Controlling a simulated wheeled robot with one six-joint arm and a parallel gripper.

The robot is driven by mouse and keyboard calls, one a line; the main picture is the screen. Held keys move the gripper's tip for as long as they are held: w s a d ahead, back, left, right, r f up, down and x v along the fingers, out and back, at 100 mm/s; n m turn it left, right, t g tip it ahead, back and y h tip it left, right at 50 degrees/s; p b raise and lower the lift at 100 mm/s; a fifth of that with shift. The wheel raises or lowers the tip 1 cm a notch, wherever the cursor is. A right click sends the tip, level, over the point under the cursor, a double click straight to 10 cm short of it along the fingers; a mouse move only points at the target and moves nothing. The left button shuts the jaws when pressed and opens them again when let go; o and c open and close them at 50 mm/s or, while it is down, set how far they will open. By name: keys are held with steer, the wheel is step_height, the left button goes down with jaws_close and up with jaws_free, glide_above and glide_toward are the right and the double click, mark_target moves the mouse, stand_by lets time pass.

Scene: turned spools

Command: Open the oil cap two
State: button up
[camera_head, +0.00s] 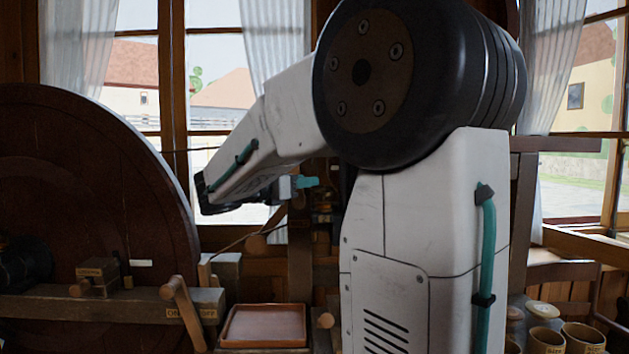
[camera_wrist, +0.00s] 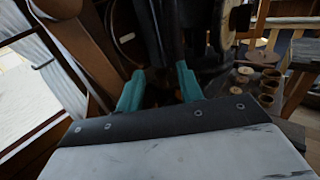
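My gripper (camera_wrist: 160,76) shows in the wrist view with its two teal fingers apart. Only dark background shows between them, and it seems empty. In the head view one teal fingertip (camera_head: 306,182) shows left of my arm's column, with the rest mostly hidden. At the left, a small wooden block (camera_head: 98,268) with a label and a round peg sits on a wooden beam (camera_head: 60,308). A wooden lever (camera_head: 184,312) leans at the beam's right end, beside another label that seems to begin with "OIL". I cannot tell which part is oil cap two.
A large dark wooden wheel (camera_head: 90,170) stands at the left. A reddish-brown tray (camera_head: 264,325) lies at bottom centre. Several wooden pots and spools, including one pot (camera_head: 583,338), stand at lower right. They also show in the wrist view (camera_wrist: 266,99). Windows line the back.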

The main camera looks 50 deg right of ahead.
mark_target(314, 188)
steer(key=shift+s+d, duration=0.2)
steer(key=shift+d, duration=0.9)
steer(key=shift+s+d, duration=0.15)
steer(key=shift+d, duration=0.9)
jaws_close()
steer(key=shift+w+d+m+g+y, duration=0.1)
steer(key=shift+w+m+g+y, duration=0.1)
steer(key=shift+m+g, duration=0.4)
steer(key=shift+w+d+m+g+y, duration=0.1)
steer(key=shift+m+g+y, duration=0.15)
steer(key=shift+g, duration=0.65)
steer(key=shift+m+g+y, duration=0.35)
steer(key=shift+m+g, duration=0.5)
steer(key=shift+g, duration=0.15)
steer(key=shift+s, duration=0.1)
jaws_free()
